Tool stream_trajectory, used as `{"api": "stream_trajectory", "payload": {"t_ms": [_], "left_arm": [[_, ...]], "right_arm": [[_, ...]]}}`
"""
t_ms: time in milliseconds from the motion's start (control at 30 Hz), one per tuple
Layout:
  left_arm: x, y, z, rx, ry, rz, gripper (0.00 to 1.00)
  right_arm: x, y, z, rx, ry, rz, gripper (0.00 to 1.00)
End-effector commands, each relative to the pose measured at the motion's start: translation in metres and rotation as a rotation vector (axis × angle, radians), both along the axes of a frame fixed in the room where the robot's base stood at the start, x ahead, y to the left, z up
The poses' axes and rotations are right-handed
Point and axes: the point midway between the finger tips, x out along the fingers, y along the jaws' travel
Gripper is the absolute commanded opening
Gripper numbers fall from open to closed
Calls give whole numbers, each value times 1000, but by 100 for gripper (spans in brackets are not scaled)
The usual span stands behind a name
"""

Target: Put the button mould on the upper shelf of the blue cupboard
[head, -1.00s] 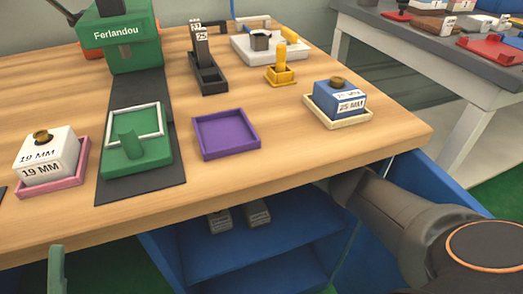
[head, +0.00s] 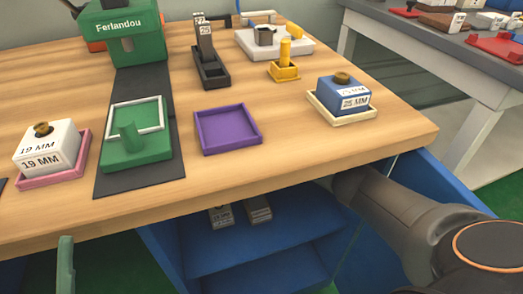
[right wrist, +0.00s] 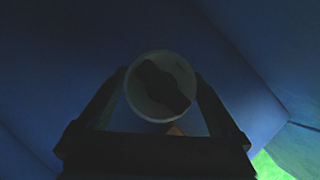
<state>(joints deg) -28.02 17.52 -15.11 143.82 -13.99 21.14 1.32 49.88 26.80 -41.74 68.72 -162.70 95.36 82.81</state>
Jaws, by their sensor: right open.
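The blue cupboard (head: 255,240) stands under the wooden table, with two small grey labelled blocks on its upper shelf. In the right wrist view, a round pale-rimmed piece (right wrist: 160,86) with a dark diagonal band, apparently the button mould, sits against a dark blue surface (right wrist: 70,60). My right gripper (right wrist: 160,95) is open, with its fingers on either side of this piece. Whether they touch it is too dark to tell. In the head view my right arm reaches under the table edge and its gripper is hidden.
On the table (head: 300,150) stand a green press (head: 125,45), a purple tray (head: 228,130), a white 19 MM block (head: 47,146), a blue 25 MM block (head: 343,94) and a yellow piece (head: 284,65). The table edge overhangs the cupboard. Another table (head: 480,65) stands at right.

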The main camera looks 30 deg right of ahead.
Motion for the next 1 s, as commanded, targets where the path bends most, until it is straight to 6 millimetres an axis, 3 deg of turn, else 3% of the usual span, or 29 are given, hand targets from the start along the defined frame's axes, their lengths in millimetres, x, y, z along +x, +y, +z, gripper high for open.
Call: {"api": "stream_trajectory", "payload": {"t_ms": [167, 600, 800, 1000], "left_arm": [[0, 1, 16, -12, 1, -5, 100], [-2, 7, 45, -39, -13, -10, 100], [-2, 7, 48, -40, -13, -13, 100], [-2, 6, 48, -34, -13, -17, 100]], "right_arm": [[-4, 10, 15, -1, 1, 4, 100], [-47, 94, 12, 0, 0, 4, 100], [-56, 110, 11, 0, 0, 1, 100], [-57, 113, 10, 0, 0, 0, 100]]}}
